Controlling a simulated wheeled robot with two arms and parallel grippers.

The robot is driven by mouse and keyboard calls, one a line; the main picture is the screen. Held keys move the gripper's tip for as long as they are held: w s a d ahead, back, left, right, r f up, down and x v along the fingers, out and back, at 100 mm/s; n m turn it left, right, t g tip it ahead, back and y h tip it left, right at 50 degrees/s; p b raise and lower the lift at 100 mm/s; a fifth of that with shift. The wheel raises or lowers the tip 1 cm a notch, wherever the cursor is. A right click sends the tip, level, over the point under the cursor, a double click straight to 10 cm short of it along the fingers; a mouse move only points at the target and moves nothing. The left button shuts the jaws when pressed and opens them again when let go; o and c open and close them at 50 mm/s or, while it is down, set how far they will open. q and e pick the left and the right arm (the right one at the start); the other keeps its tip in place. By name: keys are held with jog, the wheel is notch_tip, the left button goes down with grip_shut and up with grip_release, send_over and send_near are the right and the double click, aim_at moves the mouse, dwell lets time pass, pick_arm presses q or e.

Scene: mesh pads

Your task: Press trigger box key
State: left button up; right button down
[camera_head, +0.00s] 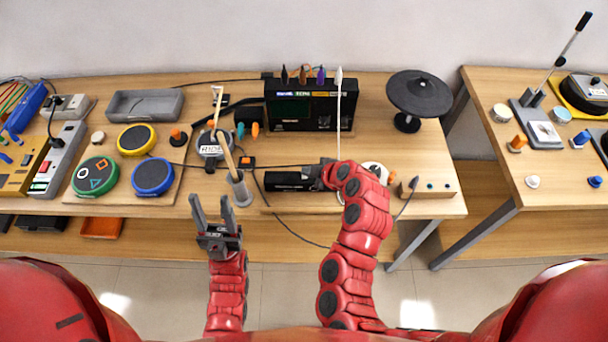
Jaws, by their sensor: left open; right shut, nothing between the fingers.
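A low black box (284,181) lies near the front middle of the table. I cannot tell for sure that it is the trigger box, and its keys are too small to make out. My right gripper (314,178) is shut and empty at the right end of this box, hiding part of it. I cannot tell whether it touches. My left gripper (212,207) is open and empty at the table's front edge, fingers pointing away from me. A larger black unit (309,112) with coloured labels and plugs on top stands behind.
A grey cup with sticks (238,188) stands between my grippers. Round pads in green (95,177), yellow (137,139) and blue (153,176) lie left. A black cymbal-like pad (419,93) stands at the back right. A wooden box (428,188) lies right of my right gripper.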

aim_at(308, 179)
jog(key=shift+f+b, duration=0.4)
jog(key=shift+b, duration=0.2)
dwell(0.4)
jog(key=shift+r, duration=0.85)
notch_tip(308, 179, up, 6)
jog(key=shift+p, duration=0.45)
jog(key=shift+w, duration=0.1)
dwell(0.4)
